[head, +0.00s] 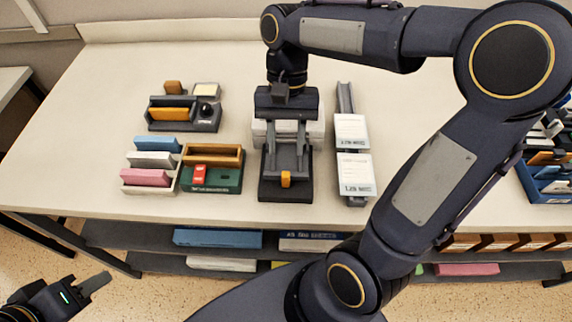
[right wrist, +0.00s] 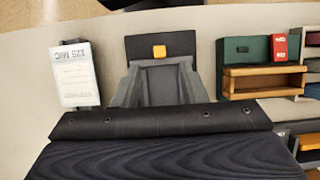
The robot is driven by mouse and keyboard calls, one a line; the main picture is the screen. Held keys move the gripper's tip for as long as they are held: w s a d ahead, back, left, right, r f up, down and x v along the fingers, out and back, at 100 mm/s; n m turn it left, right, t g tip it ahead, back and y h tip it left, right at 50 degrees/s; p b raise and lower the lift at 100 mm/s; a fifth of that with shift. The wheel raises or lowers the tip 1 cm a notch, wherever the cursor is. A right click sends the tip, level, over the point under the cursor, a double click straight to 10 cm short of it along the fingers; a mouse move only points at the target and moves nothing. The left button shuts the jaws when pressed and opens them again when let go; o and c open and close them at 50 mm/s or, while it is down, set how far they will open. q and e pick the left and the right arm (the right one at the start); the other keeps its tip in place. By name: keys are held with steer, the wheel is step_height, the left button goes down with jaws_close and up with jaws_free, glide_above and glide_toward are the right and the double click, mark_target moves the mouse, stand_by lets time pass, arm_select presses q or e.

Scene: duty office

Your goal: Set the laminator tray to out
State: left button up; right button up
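The laminator stands mid-table under my right gripper. Its pale body (head: 259,131) is mostly hidden by the gripper. A dark flat part (head: 270,190) with an orange tab (head: 286,179) reaches toward the table's front edge; the right wrist view shows this dark part (right wrist: 185,43) and tab (right wrist: 159,51) too. I cannot tell how far the tray is out. My right gripper (head: 287,165) points down over the laminator, its fingers apart on either side of a grey part; contact is unclear. My left gripper (head: 90,288) is low at the left, off the table, only partly visible.
White labelled packs (head: 352,132) stand close right of the laminator. A green and wooden holder (head: 213,182) with a red item is close on its left. Further left are a rack of coloured blocks (head: 150,163) and a dark organiser (head: 184,115). The far-left tabletop is clear.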

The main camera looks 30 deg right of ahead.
mark_target(286, 173)
steer(key=x, duration=0.6)
steer(key=shift+s+f, duration=0.1)
steer(key=shift+f, duration=0.15)
jaws_close()
